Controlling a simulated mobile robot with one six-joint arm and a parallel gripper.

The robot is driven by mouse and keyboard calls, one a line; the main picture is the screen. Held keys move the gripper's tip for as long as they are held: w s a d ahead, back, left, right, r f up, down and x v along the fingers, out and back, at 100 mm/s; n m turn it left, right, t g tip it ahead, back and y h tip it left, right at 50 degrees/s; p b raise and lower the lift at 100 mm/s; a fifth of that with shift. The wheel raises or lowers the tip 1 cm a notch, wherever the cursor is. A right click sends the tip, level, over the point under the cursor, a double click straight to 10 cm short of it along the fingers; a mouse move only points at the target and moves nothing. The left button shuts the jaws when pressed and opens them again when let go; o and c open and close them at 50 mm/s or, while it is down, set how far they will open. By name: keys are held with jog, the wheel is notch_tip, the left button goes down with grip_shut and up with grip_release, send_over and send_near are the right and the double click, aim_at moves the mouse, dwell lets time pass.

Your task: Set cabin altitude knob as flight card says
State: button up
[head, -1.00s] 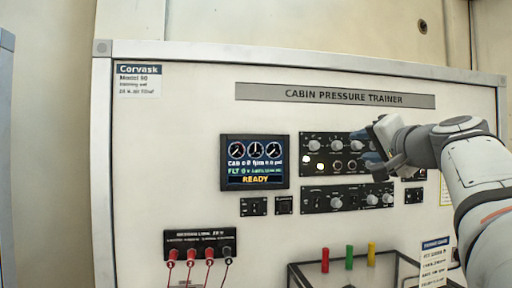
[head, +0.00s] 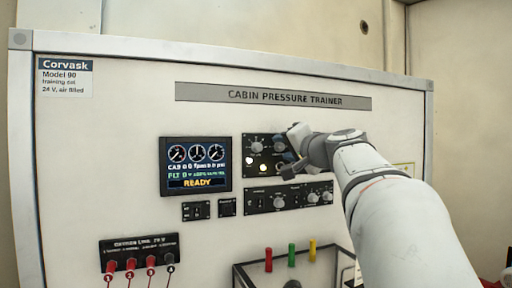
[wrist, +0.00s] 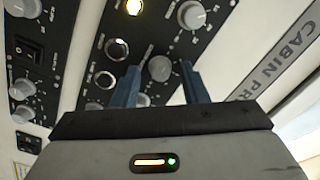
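The upper black control panel (head: 247,140) of the cabin pressure trainer carries several grey round knobs and lamps. Its labels are too small to read, so I cannot tell which knob is cabin altitude. My gripper (head: 288,158) is at the right part of this panel and hides some of it. In the wrist view my gripper (wrist: 160,72) is open, with two blue fingers apart. A grey knob (wrist: 159,67) appears between the fingertips; I cannot tell whether they touch it. No readable flight card is in view.
The display (head: 196,165) reads READY. A lower panel (head: 262,200) holds more knobs. Red, green and yellow handles (head: 291,255) stand up at a dark frame (head: 240,275) below. Red plugs with cables (head: 130,264) are at the lower left.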

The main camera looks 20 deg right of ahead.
grip_shut()
jog(key=shift+m, duration=0.3)
jog(key=m+b, duration=0.1)
jog(key=m, duration=0.2)
jog(key=shift+f+b, duration=0.15)
jog(key=shift+b, duration=0.15)
jog(key=m, duration=0.5)
jog(key=shift+m, duration=0.3)
dwell(0.4)
grip_release()
jog(key=shift+b, duration=0.3)
